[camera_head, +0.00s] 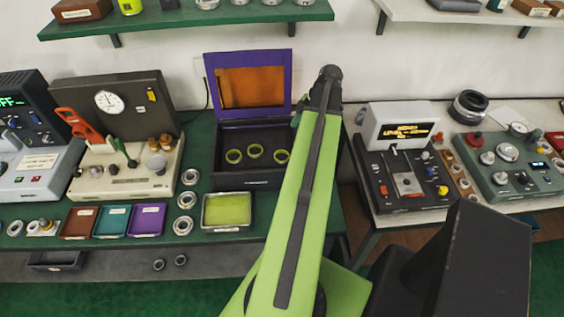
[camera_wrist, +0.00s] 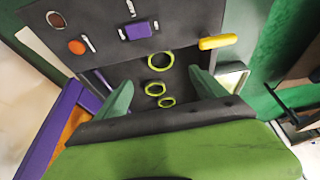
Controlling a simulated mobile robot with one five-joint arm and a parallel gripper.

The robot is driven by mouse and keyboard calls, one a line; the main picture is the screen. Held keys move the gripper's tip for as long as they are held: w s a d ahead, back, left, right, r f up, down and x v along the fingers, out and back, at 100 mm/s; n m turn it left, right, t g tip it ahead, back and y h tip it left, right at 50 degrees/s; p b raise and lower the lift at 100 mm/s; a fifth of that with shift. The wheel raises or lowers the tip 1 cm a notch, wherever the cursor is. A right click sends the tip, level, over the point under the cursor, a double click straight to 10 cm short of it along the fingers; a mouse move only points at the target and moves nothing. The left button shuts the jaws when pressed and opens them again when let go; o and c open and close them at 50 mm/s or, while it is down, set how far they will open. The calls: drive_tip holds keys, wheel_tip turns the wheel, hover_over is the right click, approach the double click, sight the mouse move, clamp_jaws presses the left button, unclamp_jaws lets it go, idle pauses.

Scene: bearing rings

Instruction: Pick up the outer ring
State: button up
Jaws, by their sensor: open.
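Three yellow-green rings, a left one (camera_head: 234,156), a middle one (camera_head: 255,151) and a right one (camera_head: 281,156), lie apart inside a dark open box (camera_head: 250,184) in the head view. I cannot tell which one is the outer ring. In the wrist view the rings show as an upper one (camera_wrist: 160,61), a middle one (camera_wrist: 155,89) and a lower one (camera_wrist: 167,102). My gripper (camera_wrist: 160,79) is open, its two green fingers apart with the rings seen between them and nothing held. In the head view my arm hides most of the gripper.
The box's purple-framed lid (camera_head: 249,55) stands open behind it. A yellow-green tray (camera_head: 227,210) sits in front. Grey metal rings (camera_head: 187,177) lie to the left. A beige machine (camera_head: 125,170) stands further left, and a black machine (camera_head: 405,180) stands right, across a gap.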

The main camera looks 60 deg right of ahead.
sight(282, 155)
drive_tip(key=b+x, duration=0.9)
drive_tip(key=x, duration=0.3)
drive_tip(key=shift+f+b, duration=0.1)
drive_tip(key=shift+b, duration=0.2)
drive_tip(key=c, duration=1.5)
drive_tip(key=shift+c, duration=0.2)
wheel_tip(282, 155, up, 10)
drive_tip(key=p, duration=1)
